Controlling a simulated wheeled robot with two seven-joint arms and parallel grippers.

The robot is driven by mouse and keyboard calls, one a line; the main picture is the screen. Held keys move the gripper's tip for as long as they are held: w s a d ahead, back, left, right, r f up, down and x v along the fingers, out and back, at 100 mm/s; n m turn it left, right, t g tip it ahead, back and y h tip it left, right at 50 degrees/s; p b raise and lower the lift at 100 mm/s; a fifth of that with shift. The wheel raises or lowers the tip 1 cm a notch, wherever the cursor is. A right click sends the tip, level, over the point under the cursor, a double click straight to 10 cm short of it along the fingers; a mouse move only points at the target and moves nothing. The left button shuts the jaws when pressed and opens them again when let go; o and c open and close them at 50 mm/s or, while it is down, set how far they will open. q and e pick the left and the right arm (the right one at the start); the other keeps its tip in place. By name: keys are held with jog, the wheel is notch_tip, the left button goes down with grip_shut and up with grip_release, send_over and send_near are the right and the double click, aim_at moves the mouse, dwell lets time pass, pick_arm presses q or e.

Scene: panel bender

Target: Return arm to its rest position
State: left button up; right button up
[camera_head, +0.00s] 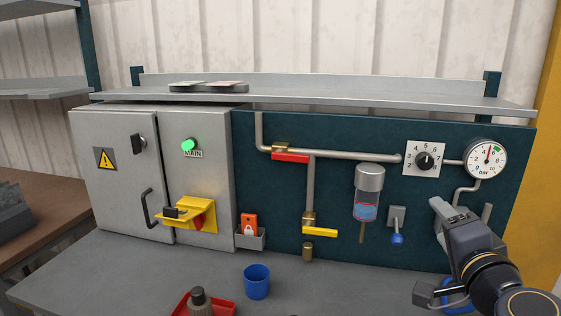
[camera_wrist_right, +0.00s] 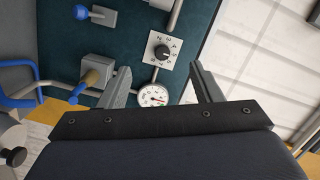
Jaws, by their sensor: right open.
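My right gripper (camera_head: 463,208) reaches in from the lower right in the head view. It is in front of the right end of the teal panel (camera_head: 340,240), below the round pressure gauge (camera_head: 486,159). In the right wrist view its two fingers (camera_wrist_right: 160,72) stand wide apart with nothing held between them. The gauge (camera_wrist_right: 152,96) and the numbered dial (camera_wrist_right: 162,52) show beyond the fingers. My left arm and gripper are not in view.
A blue-tipped lever (camera_head: 397,239) is just left of my right gripper. A blue cup (camera_head: 256,281) and red tray (camera_head: 190,303) stand on the grey bench (camera_head: 110,280). A blue item (camera_head: 455,298) is partly hidden by my arm. A shelf (camera_head: 320,101) runs above the panel.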

jog(key=s+a+f+n+g+y, duration=0.2)
jog(key=s+f+n+g, duration=0.3)
jog(key=s+f, duration=0.4)
jog(key=s+a+f+n+g+y, duration=0.3)
jog(key=s+a+f+n+g, duration=0.2)
jog(key=s+f, duration=0.5)
notch_tip(320, 180, down, 4)
jog(key=shift+r+n+g, duration=0.25)
jog(key=shift+n+g, duration=0.35)
jog(key=shift+n, duration=0.6)
